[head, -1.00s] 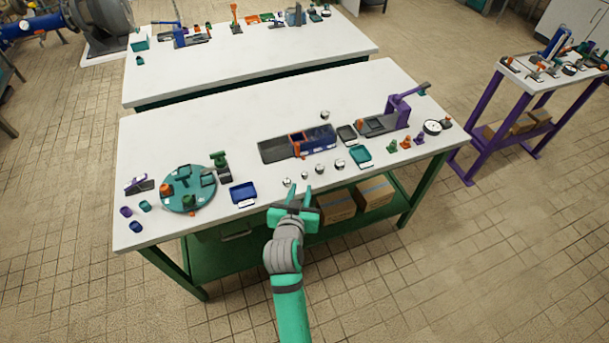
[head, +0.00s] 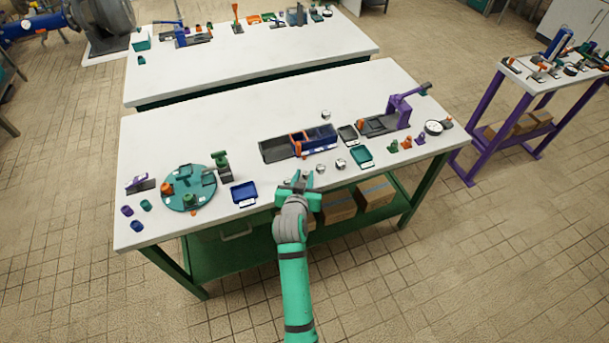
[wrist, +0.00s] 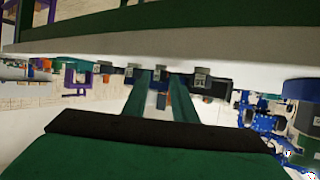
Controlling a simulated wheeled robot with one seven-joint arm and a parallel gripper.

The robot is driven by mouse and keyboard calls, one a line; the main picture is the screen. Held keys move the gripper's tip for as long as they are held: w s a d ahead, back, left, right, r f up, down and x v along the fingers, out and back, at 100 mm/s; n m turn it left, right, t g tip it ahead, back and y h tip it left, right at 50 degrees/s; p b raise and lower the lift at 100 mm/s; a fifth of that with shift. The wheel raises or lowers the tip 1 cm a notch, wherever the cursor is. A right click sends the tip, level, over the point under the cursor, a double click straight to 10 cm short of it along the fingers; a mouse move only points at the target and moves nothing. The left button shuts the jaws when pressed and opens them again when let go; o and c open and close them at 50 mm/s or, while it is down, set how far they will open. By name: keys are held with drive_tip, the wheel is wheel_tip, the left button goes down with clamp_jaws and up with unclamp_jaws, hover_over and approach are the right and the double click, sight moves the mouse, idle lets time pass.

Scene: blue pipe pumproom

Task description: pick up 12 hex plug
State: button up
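Small silver plugs stand in a row along the front of the near white table. One plug (head: 320,168) and another (head: 340,164) show just right of my gripper (head: 298,177). A third silver plug (head: 326,114) stands farther back. I cannot read sizes, so I cannot tell which is the 12 hex plug. My gripper is at the front table edge, fingers pointing over the row. In the wrist view, its two green fingers are apart, with a small grey plug (wrist: 157,72) seen between them, and another plug (wrist: 201,78) outside them. My gripper hides part of the row in the head view.
Behind the row lies a dark tray with a blue and orange fixture (head: 312,141). A blue tray (head: 243,193) and a teal turntable (head: 188,188) lie to the left. A green tray (head: 362,157) and a purple press (head: 400,108) stand to the right.

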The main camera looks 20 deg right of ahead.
drive_tip(key=c, duration=0.6)
drive_tip(key=shift+d, duration=0.15)
clamp_jaws()
